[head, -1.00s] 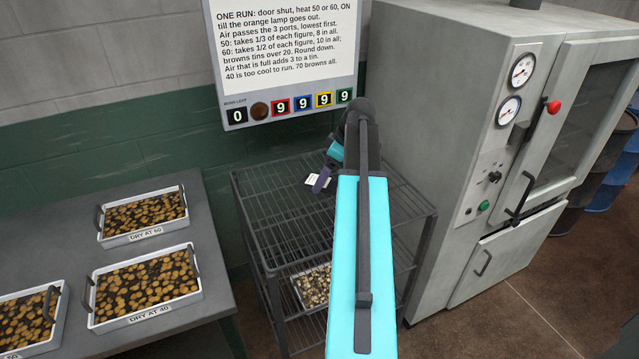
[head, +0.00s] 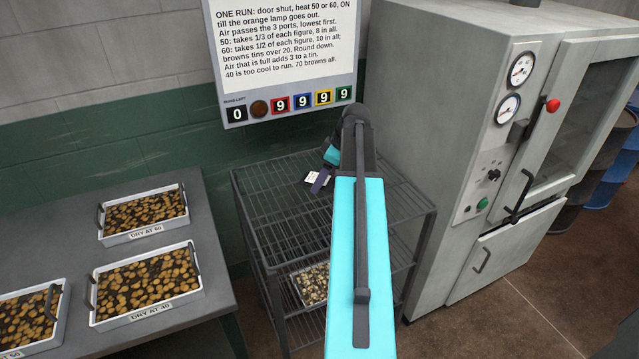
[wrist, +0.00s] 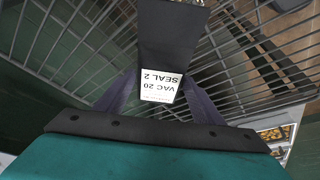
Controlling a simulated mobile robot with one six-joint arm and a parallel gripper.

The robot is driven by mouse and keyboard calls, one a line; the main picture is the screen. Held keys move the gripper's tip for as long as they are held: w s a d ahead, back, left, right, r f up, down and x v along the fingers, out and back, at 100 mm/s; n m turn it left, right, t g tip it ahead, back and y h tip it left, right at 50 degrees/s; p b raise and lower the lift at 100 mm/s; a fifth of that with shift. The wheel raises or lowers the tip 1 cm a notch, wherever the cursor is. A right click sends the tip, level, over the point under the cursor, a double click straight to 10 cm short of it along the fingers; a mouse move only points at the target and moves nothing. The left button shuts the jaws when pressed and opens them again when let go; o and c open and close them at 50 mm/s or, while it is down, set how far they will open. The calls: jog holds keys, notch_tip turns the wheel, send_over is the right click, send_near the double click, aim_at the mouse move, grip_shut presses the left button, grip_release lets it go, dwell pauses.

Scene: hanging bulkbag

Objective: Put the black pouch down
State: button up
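The black pouch (wrist: 172,32) shows in the wrist view between the tips of my gripper's (wrist: 160,82) dark fingers, which close in on its two sides. Its white label (wrist: 160,86) reads "VAC 20 SEAL 2". In the head view my gripper (head: 320,182) is over the top shelf of the wire rack (head: 282,222), with the white label beside the fingertips. My arm hides much of the rack's right side. I cannot tell whether the pouch touches the shelf wires.
A tin of pale pieces (head: 313,286) sits on a lower rack shelf. A grey cabinet (head: 455,110) with gauges stands right of the rack. The table (head: 205,330) at left holds labelled trays. A sign (head: 283,50) hangs above. The rack top's left part is clear.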

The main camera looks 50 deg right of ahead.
jog(key=c, duration=0.8)
jog(key=shift+r, duration=0.15)
jog(key=shift+r+b, duration=0.75)
jog(key=shift+r, duration=0.85)
jog(key=s+a+b, duration=0.1)
jog(key=s, duration=0.4)
jog(key=s+a+r+b, duration=0.1)
jog(key=s+a, duration=0.1)
jog(key=s, duration=0.3)
jog(key=s+a+b, duration=0.1)
jog(key=s+a, duration=0.1)
jog(key=s, duration=0.3)
jog(key=shift+a+r, duration=0.25)
